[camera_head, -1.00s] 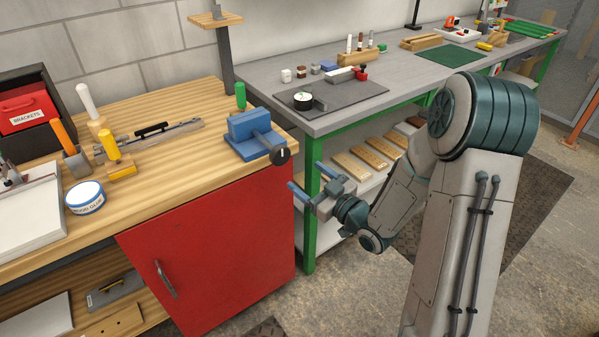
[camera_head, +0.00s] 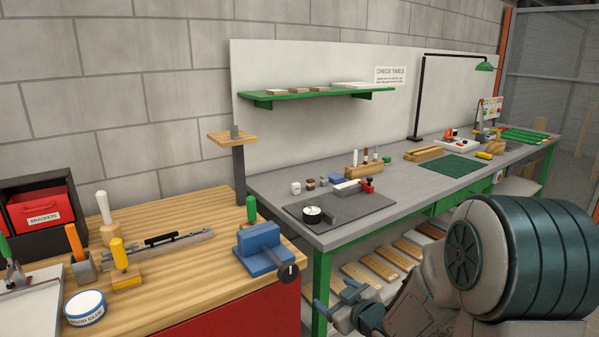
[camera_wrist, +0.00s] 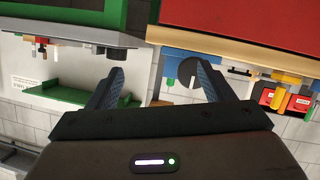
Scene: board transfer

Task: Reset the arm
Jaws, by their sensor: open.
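My gripper (camera_head: 334,297) is low in the head view, in front of the gap between the wooden bench and the grey table. It is open and holds nothing. In the wrist view its two blue fingers (camera_wrist: 158,78) are spread apart with nothing between them. My arm is bent, with its large teal joint at the lower right of the head view. The gripper is apart from the blue vise (camera_head: 262,248) on the bench corner, to its lower right in the picture.
The wooden bench (camera_head: 215,262) carries a glue tin (camera_head: 85,308) and several tools. The grey table (camera_head: 400,195) has a dark mat (camera_head: 345,207) and small blocks. Boards (camera_head: 375,265) lie on its lower shelf. A green shelf (camera_head: 315,95) hangs above.

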